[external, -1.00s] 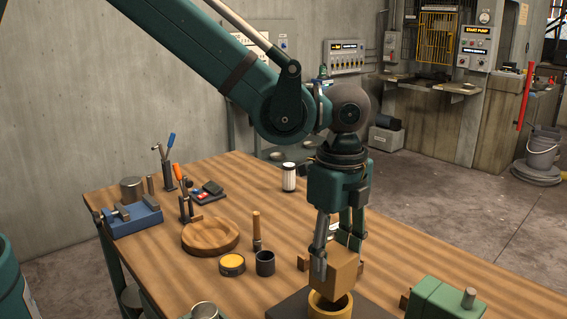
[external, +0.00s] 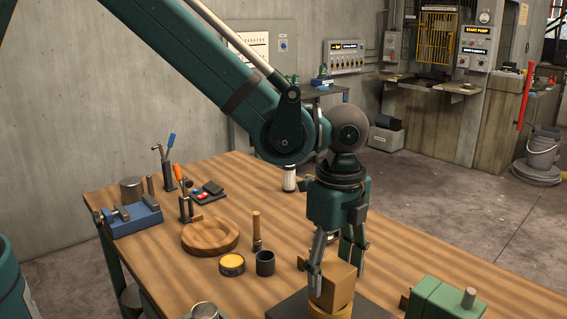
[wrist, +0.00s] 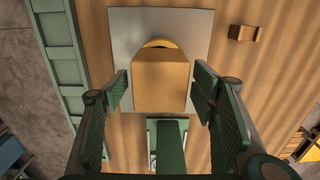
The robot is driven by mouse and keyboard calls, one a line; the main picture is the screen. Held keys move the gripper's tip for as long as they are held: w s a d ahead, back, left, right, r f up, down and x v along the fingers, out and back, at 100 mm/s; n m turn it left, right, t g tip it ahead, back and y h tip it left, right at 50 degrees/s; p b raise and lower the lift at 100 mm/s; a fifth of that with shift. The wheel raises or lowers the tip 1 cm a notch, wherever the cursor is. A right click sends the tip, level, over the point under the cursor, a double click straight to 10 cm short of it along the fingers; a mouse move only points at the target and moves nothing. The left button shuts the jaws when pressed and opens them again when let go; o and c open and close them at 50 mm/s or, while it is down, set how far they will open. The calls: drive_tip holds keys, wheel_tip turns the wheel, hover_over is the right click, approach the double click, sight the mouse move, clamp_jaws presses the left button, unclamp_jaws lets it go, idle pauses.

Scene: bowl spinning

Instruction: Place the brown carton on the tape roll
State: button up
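The brown carton (external: 337,287) stands upright on top of the yellow-brown tape roll (external: 328,312) and covers most of it. In the wrist view the carton (wrist: 160,84) hides all but a thin yellow edge of the tape roll (wrist: 160,43). My gripper (external: 338,268) is over the carton with one finger on each side. In the wrist view my gripper (wrist: 162,90) is open, with gaps between both finger pads and the carton's sides. The carton looks slightly off-centre on the roll, but the hidden contact makes this hard to tell.
A flat grey plate (wrist: 125,30) lies under the roll. A green machine block (external: 447,302) stands close on the right. A wooden bowl (external: 210,236), yellow-topped tin (external: 232,262) and dark cup (external: 265,262) stand to the left. The table's back right is mostly clear.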

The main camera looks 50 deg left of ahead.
drive_tip(key=shift+r, duration=0.15)
wheel_tip(320, 180, up, 12)
idle(1.0)
drive_tip(key=shift+a, duration=0.1)
idle(0.6)
drive_tip(key=s+a+r+n+t, duration=0.1)
drive_tip(key=s+a+r+n, duration=0.3)
drive_tip(key=a, duration=0.6)
drive_tip(key=w+a+r+n+t+h, duration=0.1)
drive_tip(key=a+r, duration=0.4)
drive_tip(key=a, duration=0.5)
drive_tip(key=s+a+r+n+t, duration=0.1)
drive_tip(key=s+a+r+n, duration=0.3)
drive_tip(key=a, duration=0.6)
drive_tip(key=s+a+n+t, duration=0.2)
drive_tip(key=s+a+n, duration=0.2)
drive_tip(key=s+a, duration=0.4)
drive_tip(key=s+a+f+n+t+y, duration=0.1)
drive_tip(key=s+a+n, duration=0.4)
drive_tip(key=a, duration=1)
drive_tip(key=s+t, duration=0.1)
drive_tip(key=s, duration=0.2)
drive_tip(key=shift+f, duration=0.15)
